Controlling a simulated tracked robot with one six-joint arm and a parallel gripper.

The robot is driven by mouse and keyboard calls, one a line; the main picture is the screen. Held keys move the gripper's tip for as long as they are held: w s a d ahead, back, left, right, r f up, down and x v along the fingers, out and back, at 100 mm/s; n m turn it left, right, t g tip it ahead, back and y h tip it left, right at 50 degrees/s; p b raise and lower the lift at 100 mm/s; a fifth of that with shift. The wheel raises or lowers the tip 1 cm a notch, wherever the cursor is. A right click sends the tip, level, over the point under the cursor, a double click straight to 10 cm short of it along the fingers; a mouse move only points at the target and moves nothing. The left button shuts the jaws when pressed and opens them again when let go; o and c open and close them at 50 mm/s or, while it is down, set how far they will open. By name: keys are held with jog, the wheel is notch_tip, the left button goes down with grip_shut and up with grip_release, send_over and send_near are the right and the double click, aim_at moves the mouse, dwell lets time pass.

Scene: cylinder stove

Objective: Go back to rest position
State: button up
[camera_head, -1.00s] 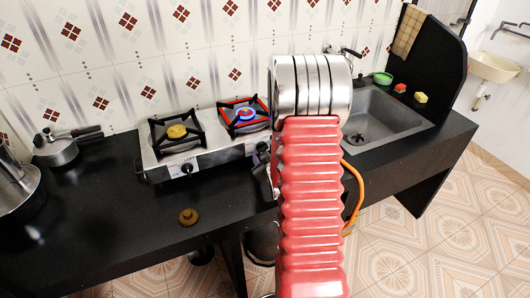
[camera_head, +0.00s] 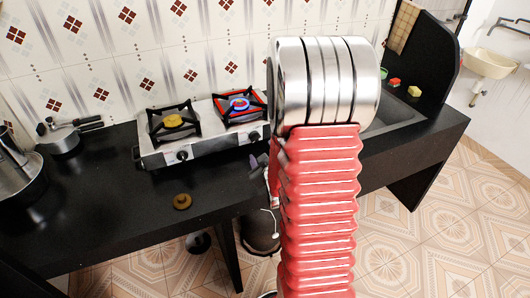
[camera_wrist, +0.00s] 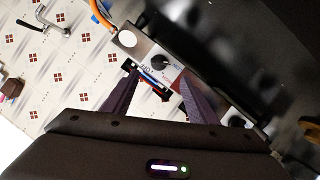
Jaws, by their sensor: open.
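My gripper (camera_wrist: 158,78) is open in the wrist view, with two dark purple fingers spread apart and nothing held between them. The stove's front panel with a black knob (camera_wrist: 160,62) shows just beyond the fingertips. I cannot tell the exact gap to it. In the head view my red ribbed arm with its silver joint stands in front of the counter and hides most of the gripper. The left burner (camera_head: 173,121) shows no flame.
The black counter (camera_head: 110,190) holds a small brown knob-like piece (camera_head: 182,202), a lidded pan (camera_head: 62,138) and a pot (camera_head: 15,180) at left. The sink (camera_head: 397,113) is partly behind my arm. Tiled floor is open at right (camera_head: 455,215).

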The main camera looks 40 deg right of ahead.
jog(key=shift+s+a+r, duration=0.15)
jog(key=shift+s+a, duration=0.05)
jog(key=shift+s, duration=0.25)
dwell(0.3)
jog(key=s+a+r+g+y, duration=0.2)
jog(key=a+r, duration=0.3)
jog(key=a, duration=0.4)
jog(key=s+a+r+g+y, duration=0.1)
jog(key=s+a+r+y, duration=0.1)
jog(key=a+r, duration=0.5)
jog(key=s+a+r+g+y, duration=0.1)
jog(key=s+a+r+g, duration=0.1)
jog(key=s+a, duration=0.5)
jog(key=s+a+r+g+y, duration=0.1)
jog(key=s+a+g, duration=0.1)
jog(key=s+a, duration=0.4)
jog(key=s, duration=0.3)
jog(key=shift+s+a+r+m+y, duration=0.3)
jog(key=shift+a+r+m, duration=0.05)
jog(key=shift+a+m, duration=0.05)
